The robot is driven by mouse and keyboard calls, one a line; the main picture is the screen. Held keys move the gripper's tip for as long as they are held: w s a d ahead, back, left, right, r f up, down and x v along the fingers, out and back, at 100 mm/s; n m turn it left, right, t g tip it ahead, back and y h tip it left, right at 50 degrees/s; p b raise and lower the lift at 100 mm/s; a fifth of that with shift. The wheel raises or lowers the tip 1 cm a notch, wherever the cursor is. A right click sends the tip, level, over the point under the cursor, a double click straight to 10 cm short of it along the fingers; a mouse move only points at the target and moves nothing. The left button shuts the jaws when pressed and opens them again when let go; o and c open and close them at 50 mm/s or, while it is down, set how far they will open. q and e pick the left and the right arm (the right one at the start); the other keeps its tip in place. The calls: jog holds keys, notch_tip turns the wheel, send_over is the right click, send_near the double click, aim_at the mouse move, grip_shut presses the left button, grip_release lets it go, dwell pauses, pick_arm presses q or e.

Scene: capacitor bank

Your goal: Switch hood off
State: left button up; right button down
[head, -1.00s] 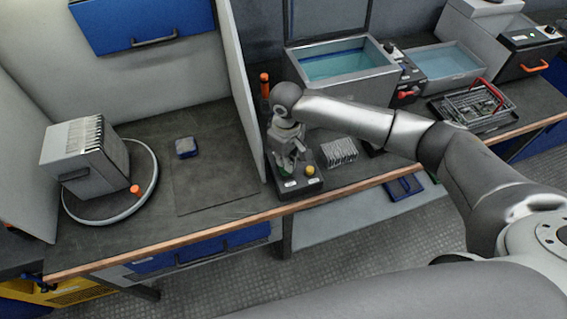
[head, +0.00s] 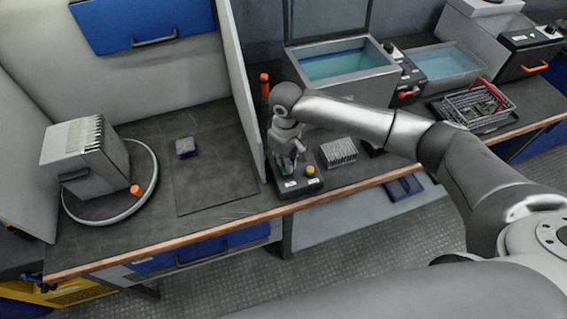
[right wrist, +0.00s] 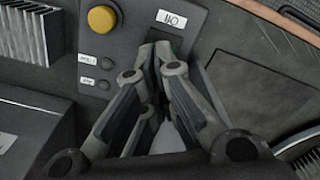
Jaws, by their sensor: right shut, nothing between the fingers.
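A dark control box (head: 310,186) with a yellow button (head: 310,170) stands at the front of the bench, just right of the upright partition. My right gripper (head: 287,170) points down over its left side, with a bit of green showing by the fingertips. In the right wrist view, the shut, empty fingers of the right gripper (right wrist: 157,52) are at the box face beside a white label (right wrist: 171,19). The yellow button (right wrist: 102,18) is left of them, above two small labelled controls. The fingers hide what lies under their tips; I cannot tell whether they touch it. My left gripper is not in view.
A finned metal block (head: 339,151) lies close right of the box. An orange-topped item (head: 264,84) stands behind the gripper, beside the partition (head: 244,95). Water baths (head: 335,65) and a wire basket (head: 478,103) are further right.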

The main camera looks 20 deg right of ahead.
jog(key=shift+s+f+b, duration=0.1)
jog(key=shift+f+b, duration=0.3)
jog(key=shift+f, duration=0.9)
dwell(0.4)
notch_tip(320, 180, up, 7)
jog(key=p, duration=0.8)
jog(key=shift+r+p, duration=0.1)
jog(key=shift+p, duration=0.2)
dwell(0.4)
